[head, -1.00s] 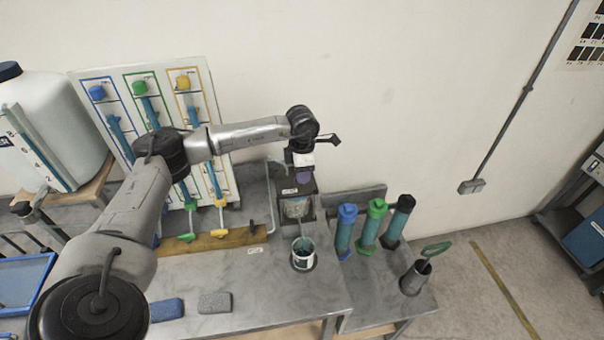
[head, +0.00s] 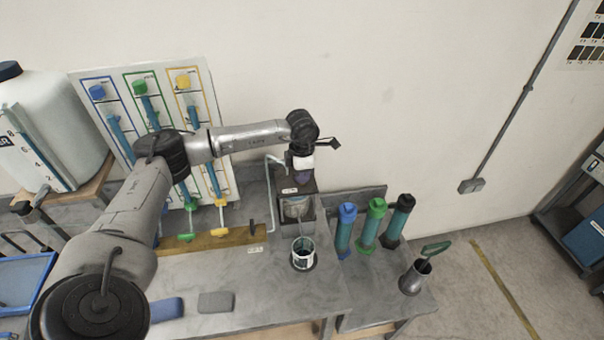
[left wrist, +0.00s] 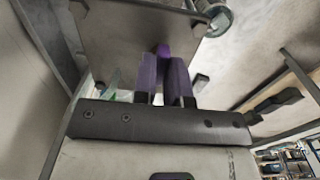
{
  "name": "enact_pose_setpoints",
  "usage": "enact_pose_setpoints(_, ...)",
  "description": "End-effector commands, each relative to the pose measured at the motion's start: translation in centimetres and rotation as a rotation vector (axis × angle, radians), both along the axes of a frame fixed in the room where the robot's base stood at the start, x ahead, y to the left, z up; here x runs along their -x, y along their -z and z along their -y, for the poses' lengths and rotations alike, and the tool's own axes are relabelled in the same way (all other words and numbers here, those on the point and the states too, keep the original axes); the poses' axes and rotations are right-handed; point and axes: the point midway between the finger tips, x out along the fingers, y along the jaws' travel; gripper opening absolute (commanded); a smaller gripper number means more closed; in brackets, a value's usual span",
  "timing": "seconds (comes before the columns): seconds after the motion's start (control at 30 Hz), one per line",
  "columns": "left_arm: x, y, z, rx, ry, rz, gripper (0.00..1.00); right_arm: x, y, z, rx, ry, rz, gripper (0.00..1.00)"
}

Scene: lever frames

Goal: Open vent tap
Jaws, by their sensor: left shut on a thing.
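My left gripper (head: 302,177) points down onto the top of a grey metal housing (head: 290,188) at the bench's back middle. In the left wrist view its two purple-sided fingers (left wrist: 163,88) are close together, with a purple piece (left wrist: 163,50) at their tips. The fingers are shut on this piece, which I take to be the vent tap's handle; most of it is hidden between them. In the head view the wrist and fingers cover the tap, so I cannot tell how far it is turned. My right gripper is not in view.
Blue (head: 345,230), green (head: 370,225) and black-capped (head: 398,222) cylinders stand to the right. A thin pipe (head: 270,190) rises left of the housing. A panel of colored levers (head: 225,165) stands behind my arm.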

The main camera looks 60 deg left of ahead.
Motion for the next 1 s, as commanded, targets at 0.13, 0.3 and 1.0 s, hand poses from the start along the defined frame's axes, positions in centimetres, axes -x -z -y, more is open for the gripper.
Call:
enact_pose_setpoints(0.13, 0.0, 0.0, 0.0, 0.0, -0.001, 0.0, 0.0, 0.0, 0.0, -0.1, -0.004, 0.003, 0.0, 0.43)
enact_pose_setpoints(0.3, 0.0, 0.0, 0.0, 0.0, -0.032, 0.0, 0.0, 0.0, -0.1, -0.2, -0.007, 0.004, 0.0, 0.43)
enact_pose_setpoints(1.0, 0.0, -0.1, 0.0, 0.001, -0.61, -0.001, 0.0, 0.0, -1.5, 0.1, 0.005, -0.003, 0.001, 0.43)
